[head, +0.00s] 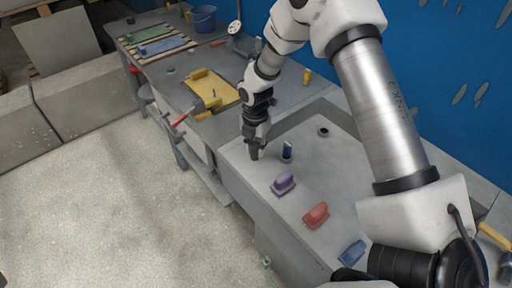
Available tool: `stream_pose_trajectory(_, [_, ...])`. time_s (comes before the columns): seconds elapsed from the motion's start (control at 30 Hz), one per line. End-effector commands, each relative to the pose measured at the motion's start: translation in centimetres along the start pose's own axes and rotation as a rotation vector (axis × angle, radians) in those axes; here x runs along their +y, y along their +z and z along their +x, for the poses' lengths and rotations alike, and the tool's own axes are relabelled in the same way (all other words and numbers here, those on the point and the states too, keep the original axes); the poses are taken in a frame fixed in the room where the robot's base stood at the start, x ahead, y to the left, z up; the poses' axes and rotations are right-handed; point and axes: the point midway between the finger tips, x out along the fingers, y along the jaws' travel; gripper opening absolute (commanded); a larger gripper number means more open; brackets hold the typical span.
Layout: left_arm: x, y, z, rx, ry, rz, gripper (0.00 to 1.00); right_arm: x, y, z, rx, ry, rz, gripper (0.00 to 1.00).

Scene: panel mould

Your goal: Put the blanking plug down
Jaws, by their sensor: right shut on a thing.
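My right gripper (255,148) points down over the left edge of the grey panel mould (268,215). It is shut on a small dark grey thing, which I take to be the blanking plug; the fingers hide most of it and its shape is hard to tell. I cannot tell whether it touches the surface below. To its right a short dark blue cylinder (287,151) stands upright on the mould, apart from the gripper. A round dark-centred fitting (322,131) sits farther back on the mould. My left gripper is not in view.
Purple (283,184), red (316,215) and blue (352,252) handled blocks lie in a row on the mould. The mould's middle right is clear.

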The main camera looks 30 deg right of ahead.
Motion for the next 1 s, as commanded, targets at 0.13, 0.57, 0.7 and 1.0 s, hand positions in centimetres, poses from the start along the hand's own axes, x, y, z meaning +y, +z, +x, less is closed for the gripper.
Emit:
stream_pose_trajectory(0.13, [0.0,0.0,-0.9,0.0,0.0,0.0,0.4,0.4,0.8,1.1,0.002,-0.004,0.0,0.0])
stream_pose_trajectory(0.57, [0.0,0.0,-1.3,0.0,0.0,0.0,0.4,0.4,0.7,3.9,0.001,-0.001,-0.001,0.0])
stream_pose_trajectory(0.7, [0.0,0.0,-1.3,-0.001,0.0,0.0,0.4,0.4,0.7,3.9,0.001,0.0,-0.001,0.53])
stream_pose_trajectory(1.0, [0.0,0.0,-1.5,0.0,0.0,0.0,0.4,0.4,0.7,3.7,0.001,0.0,-0.001,0.53])
